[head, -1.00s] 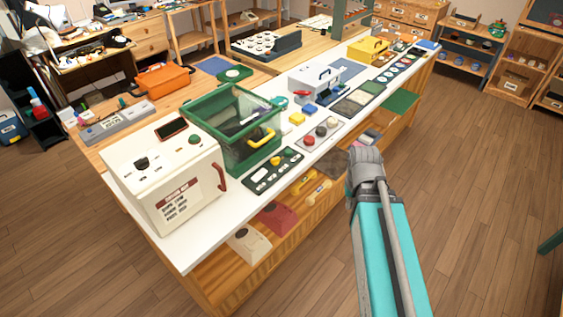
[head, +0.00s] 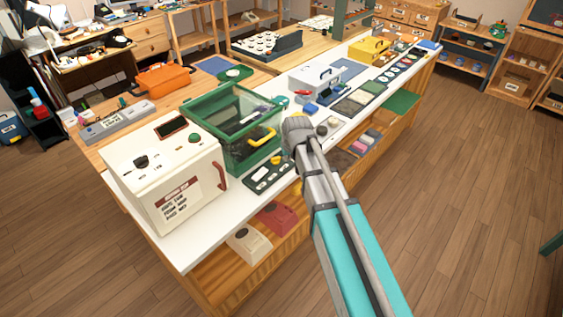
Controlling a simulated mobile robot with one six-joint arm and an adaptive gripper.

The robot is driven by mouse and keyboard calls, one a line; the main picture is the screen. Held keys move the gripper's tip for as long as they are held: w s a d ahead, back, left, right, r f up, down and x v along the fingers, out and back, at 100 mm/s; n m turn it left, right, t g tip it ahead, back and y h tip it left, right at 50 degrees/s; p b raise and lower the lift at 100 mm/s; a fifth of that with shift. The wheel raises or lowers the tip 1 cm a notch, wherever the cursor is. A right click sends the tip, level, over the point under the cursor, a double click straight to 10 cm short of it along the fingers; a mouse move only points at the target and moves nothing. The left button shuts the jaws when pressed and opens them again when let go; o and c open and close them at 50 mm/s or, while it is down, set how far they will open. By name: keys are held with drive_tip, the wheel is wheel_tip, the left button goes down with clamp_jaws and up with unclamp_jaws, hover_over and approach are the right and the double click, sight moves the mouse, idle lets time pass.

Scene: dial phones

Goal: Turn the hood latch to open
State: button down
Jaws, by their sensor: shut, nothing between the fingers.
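A clear case with a green frame (head: 205,112) stands on the white counter and may be the hood. A yellow handle (head: 263,136) is on its right side. In front of it lies a dark green panel (head: 262,180) with a yellow knob (head: 276,160). I cannot tell which part is the latch. The grey end of my arm reaches over the counter just right of the case and panel, covering the panel's right end in this view. My gripper's fingers do not show. Contact with anything cannot be seen.
A white box with a red handle (head: 221,176) stands left of the case. Phones sit on the shelf below.

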sight(278, 164)
drive_tip(key=shift+f, duration=0.25)
drive_tip(key=b+x, duration=0.9)
drive_tip(key=shift+w+f, duration=0.1)
drive_tip(key=shift+f, duration=0.25)
drive_tip(key=shift+w+a+r, duration=0.1)
drive_tip(key=shift+w+a, duration=0.15)
drive_tip(key=shift+w, duration=0.35)
drive_tip(key=shift+w+a, duration=0.3)
drive_tip(key=shift+w, duration=0.35)
drive_tip(key=shift+w+a, duration=0.25)
drive_tip(key=shift+w, duration=0.35)
drive_tip(key=shift+a, duration=0.25)
